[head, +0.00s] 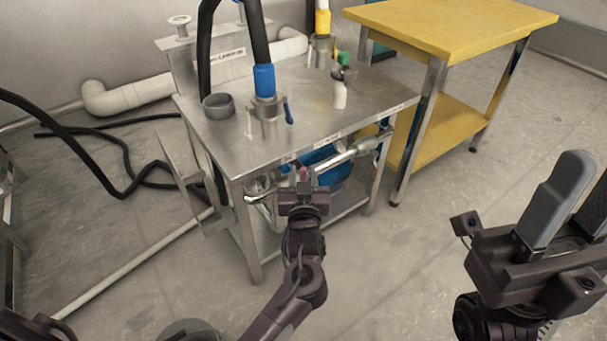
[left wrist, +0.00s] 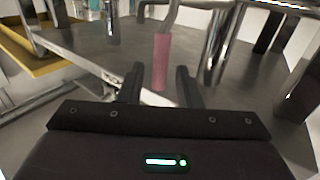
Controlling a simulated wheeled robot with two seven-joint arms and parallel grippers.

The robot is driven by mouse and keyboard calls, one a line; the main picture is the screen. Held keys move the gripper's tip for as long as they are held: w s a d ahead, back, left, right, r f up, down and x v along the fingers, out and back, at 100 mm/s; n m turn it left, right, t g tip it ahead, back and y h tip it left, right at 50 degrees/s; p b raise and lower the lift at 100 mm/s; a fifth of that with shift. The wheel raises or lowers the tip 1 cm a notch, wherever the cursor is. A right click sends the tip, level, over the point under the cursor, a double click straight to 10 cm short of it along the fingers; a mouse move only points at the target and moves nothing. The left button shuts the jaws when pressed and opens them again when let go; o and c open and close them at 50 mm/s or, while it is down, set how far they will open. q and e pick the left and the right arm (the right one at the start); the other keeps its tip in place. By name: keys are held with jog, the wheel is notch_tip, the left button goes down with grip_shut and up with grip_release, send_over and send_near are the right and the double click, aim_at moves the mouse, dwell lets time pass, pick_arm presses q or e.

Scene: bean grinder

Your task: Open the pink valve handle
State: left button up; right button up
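The pink valve handle (left wrist: 161,62) hangs down from a bent metal rod in the left wrist view. It is a small pink piece (head: 304,173) in the head view, below the front edge of the steel table. My left gripper (left wrist: 159,76) is open, with one finger to each side of the handle in the picture and a gap on both sides. I cannot tell how deep the handle sits between the fingers. In the head view my left gripper (head: 303,188) partly hides the pipework behind it. My right gripper (head: 578,205) is open and empty at the right, away from the table.
The steel table (head: 215,135) carries hose fittings, a grey cup (head: 218,106) and a white bottle (head: 340,92). Pipes and a blue part (head: 325,165) fill the space under it. A yellow table (head: 450,30) stands at right. Black hoses (head: 125,165) lie at left.

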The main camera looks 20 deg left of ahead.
pick_arm(q)
jog(key=shift+w+a, duration=0.15)
jog(key=shift+w, duration=0.4)
grip_shut()
jog(key=shift+s+a, duration=0.1)
jog(key=shift+s, duration=0.05)
